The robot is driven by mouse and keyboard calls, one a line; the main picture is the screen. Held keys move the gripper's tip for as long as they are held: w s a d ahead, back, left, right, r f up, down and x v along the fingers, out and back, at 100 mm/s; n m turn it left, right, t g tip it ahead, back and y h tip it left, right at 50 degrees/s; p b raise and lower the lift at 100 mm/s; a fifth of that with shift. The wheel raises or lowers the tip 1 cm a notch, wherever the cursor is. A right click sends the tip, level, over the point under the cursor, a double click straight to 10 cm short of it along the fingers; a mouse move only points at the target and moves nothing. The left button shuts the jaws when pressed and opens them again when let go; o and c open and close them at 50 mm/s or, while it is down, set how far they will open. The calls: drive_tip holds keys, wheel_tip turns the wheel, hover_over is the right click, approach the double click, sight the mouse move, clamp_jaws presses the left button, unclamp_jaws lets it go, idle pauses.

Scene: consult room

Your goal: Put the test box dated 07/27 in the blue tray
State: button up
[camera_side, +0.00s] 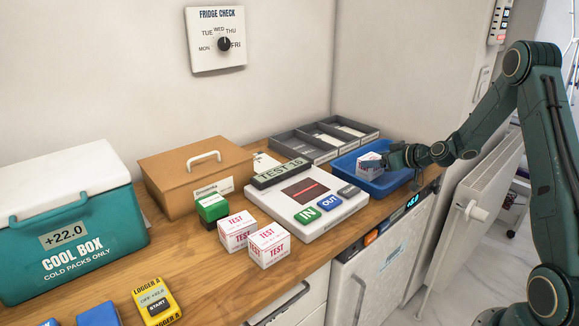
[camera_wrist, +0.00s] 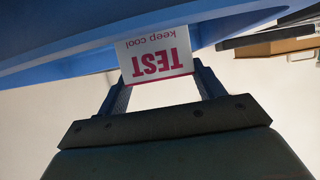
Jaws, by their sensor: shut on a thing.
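A white test box with red TEST lettering (camera_side: 369,164) is at the blue tray (camera_side: 345,167), at the back right of the counter. My gripper (camera_wrist: 158,75) is shut on this box; the wrist view shows a finger on each side of it, with "TEST keep cool" upside down. The box is low, within the tray's outline in the side view; whether it touches the tray floor is hidden. No date on it can be read. Two more white and red test boxes, one on the left (camera_side: 237,231) and one on the right (camera_side: 268,246), stand on the counter.
A scanner (camera_side: 322,211) with IN and OUT buttons and a "TEST 16" display stands left of the tray. A grey divided organiser (camera_side: 287,143) is behind. A green box (camera_side: 212,208), a brown case (camera_side: 190,170) and a teal cool box (camera_side: 75,235) stand further left.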

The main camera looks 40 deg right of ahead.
drive_tip(key=shift+f, duration=0.5)
idle(0.4)
drive_tip(key=o, duration=1.2)
drive_tip(key=shift+s, duration=0.1)
drive_tip(key=v, duration=1.3)
drive_tip(key=shift+s+r, duration=0.1)
drive_tip(key=shift+s, duration=0.2)
drive_tip(key=shift+a, duration=0.1)
